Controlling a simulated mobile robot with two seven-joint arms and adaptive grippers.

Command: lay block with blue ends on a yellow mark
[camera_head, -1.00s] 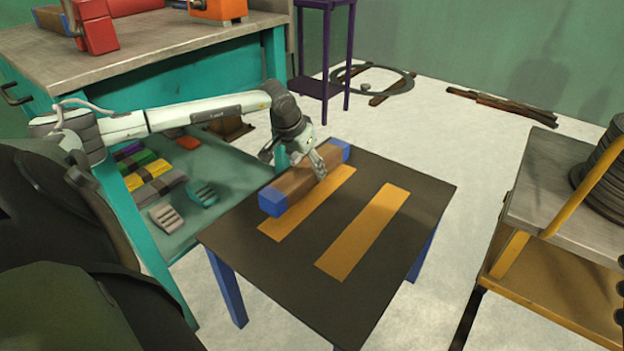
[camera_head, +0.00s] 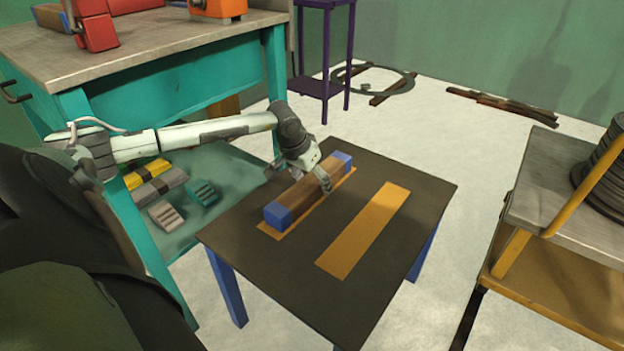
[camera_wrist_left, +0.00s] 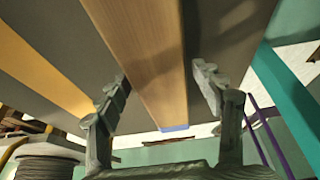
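The block with blue ends (camera_head: 304,192), a long brown bar, lies along the left yellow mark (camera_head: 269,231) on the dark table. The mark shows along its right side and at its near end. My left gripper (camera_head: 300,179) straddles the block towards its far half. In the left wrist view, the fingers of the left gripper (camera_wrist_left: 160,80) stand on both sides of the block (camera_wrist_left: 155,50). A narrow gap shows at the right finger; the left finger is at or very near the block's edge. The gripper looks open. My right gripper is not in view.
A second yellow mark (camera_head: 366,231) lies bare to the right on the dark table (camera_head: 420,205). A teal workbench (camera_head: 185,85) stands at the left, with a shelf holding small blocks. A yellow-framed cart (camera_head: 540,225) with a dark coil stands at the right.

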